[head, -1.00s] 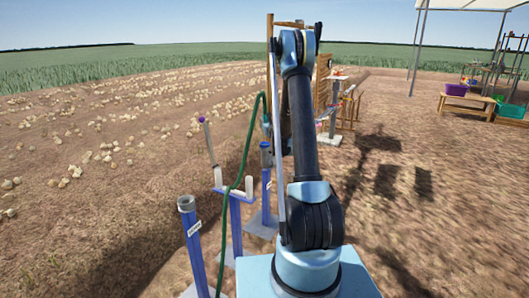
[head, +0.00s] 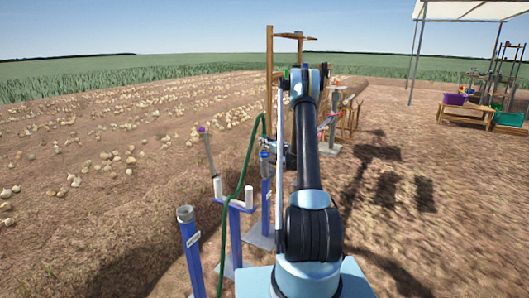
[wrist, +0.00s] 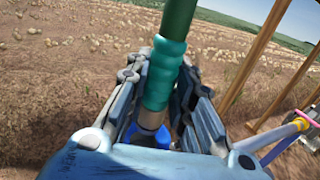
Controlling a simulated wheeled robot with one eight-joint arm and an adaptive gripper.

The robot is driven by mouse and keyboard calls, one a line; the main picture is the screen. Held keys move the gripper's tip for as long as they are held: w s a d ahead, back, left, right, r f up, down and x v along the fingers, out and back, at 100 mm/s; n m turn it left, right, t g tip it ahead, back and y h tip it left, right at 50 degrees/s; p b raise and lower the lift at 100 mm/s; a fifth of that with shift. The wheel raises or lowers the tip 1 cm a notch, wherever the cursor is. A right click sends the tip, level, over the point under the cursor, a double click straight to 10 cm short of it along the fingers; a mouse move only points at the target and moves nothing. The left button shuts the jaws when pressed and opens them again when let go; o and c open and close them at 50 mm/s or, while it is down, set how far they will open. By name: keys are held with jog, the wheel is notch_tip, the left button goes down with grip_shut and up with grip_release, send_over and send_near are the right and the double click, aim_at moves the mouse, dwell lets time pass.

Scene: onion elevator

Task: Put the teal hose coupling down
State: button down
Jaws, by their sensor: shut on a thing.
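The teal hose coupling (wrist: 165,75) is between the fingers of my gripper (wrist: 160,95) in the wrist view. My gripper is shut on it. The coupling carries a dark green hose at its top and a metal end below. A blue round thing (wrist: 150,137) shows just under the metal end; I cannot tell whether they touch. In the head view my gripper (head: 284,155) is close to the top of a blue post (head: 265,180), and the green hose (head: 247,160) loops down from there. The coupling itself is too small to make out in that view.
Another blue post (head: 192,250) with a grey open top stands at the front left. A blue stand with white pegs (head: 234,204) is between the posts. A wooden frame (head: 270,90) rises behind my gripper.

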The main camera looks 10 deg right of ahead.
jog(key=shift+f, duration=2.05)
jog(key=c, duration=1.4)
grip_release()
